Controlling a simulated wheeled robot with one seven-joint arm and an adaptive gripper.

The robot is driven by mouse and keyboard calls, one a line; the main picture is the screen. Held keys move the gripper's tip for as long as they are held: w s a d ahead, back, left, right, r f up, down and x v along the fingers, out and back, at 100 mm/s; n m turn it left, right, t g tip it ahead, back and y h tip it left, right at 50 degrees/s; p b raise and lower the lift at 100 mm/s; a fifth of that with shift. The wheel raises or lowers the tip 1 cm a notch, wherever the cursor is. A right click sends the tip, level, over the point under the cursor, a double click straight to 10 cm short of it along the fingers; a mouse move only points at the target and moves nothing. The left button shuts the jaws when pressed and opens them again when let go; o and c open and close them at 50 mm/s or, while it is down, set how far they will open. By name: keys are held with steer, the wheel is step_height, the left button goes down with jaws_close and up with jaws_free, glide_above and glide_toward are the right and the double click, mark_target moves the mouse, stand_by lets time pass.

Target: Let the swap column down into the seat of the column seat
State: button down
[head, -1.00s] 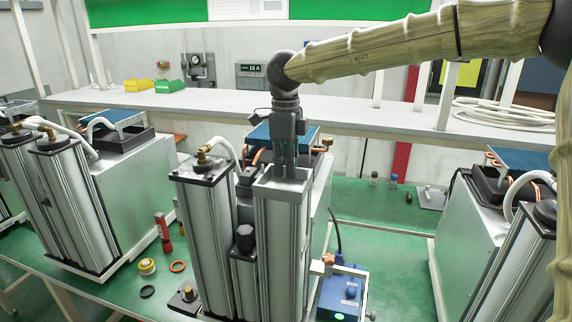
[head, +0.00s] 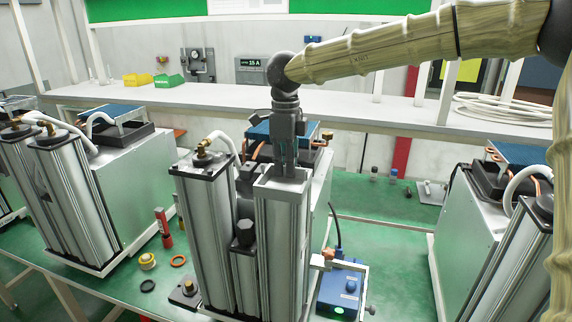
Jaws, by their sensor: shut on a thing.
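The swap column (head: 280,245) is a tall, ribbed silver column with a grey open-topped cap (head: 283,180). It stands upright at the front of the middle unit, right of a fixed twin column (head: 203,240). Its cap is slightly lower in the picture than the twin's black cap. My gripper (head: 288,168) points straight down, with its fingers shut on the column's top inside the cap.
A short dark-capped cylinder (head: 244,235) stands between the two columns. A blue box with a green light (head: 341,288) and a metal frame is close on the right. A hose with a brass fitting (head: 203,150) tops the twin. Loose rings (head: 178,261) lie left.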

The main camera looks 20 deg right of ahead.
steer(key=shift+f, duration=0.2)
steer(key=c, duration=1.5)
jaws_free()
steer(key=shift+f, duration=0.15)
step_height(320, 180, up, 12)
steer(key=shift+w+r, duration=0.1)
